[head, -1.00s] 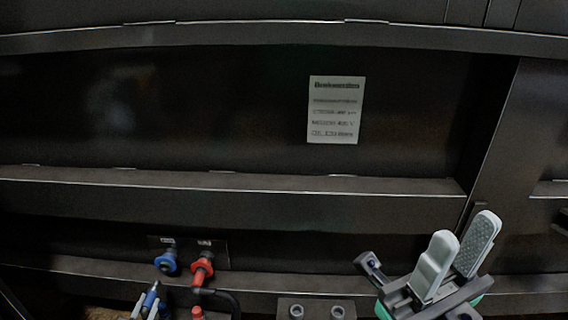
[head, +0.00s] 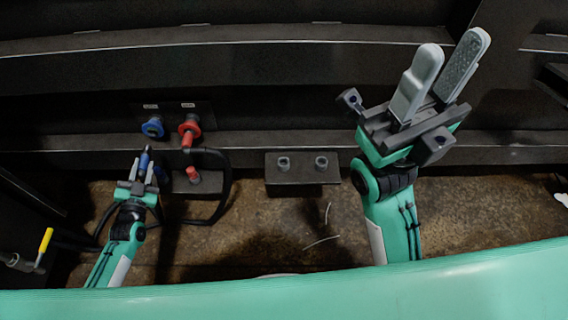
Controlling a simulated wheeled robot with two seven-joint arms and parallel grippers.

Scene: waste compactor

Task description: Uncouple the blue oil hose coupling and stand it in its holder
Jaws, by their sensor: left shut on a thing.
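My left gripper (head: 145,172) is at the lower left, shut on the blue hose coupling (head: 144,160), which points up toward the wall panel. The blue port (head: 152,128) is on that panel, just above the coupling, and a small gap shows between them. Part of the coupling is hidden by the fingers. A dark block with two grey round sockets (head: 302,167) is at the wall's foot, right of the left gripper; both sockets look empty. My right gripper (head: 452,55) is raised at the right, open and empty, its fingers slightly apart.
A red coupling (head: 189,132) is on the red port beside the blue one. A black hose (head: 229,180) loops to its right. A red-topped fitting (head: 193,174) stands on a dark block below. A yellow-handled valve (head: 45,241) is at the far left. The brown floor is mostly clear.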

